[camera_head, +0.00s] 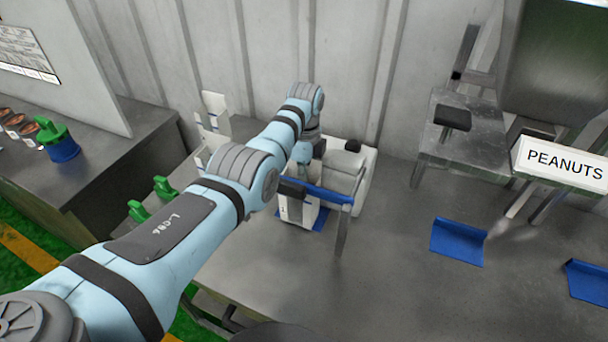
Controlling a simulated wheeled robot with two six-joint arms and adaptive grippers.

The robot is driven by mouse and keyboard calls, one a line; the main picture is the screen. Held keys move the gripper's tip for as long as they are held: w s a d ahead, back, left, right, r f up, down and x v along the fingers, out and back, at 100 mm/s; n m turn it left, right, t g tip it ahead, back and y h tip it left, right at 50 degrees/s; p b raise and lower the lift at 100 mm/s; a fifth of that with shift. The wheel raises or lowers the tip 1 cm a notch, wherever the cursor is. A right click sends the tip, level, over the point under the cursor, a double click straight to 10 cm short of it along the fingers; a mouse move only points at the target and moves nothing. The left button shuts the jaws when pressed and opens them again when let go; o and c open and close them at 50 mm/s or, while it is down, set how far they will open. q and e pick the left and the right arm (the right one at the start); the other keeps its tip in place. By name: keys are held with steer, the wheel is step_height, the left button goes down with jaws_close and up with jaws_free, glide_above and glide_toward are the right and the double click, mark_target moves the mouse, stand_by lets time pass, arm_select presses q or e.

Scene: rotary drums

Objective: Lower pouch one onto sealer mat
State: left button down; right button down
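My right gripper is out of view.
Two blue trays (457,243) (589,281) lie on the metal table at right, under a stand with a PEANUTS sign (563,166). White upright pieces (214,114) and green clips (164,188) stand left of the sealer. The table's middle front is clear.

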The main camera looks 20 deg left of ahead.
arm_select(q)
steer(key=shift+w, duration=0.1)
steer(key=c, duration=1.7)
jaws_free()
steer(key=shift+r, duration=0.15)
steer(key=shift+r, duration=0.15)
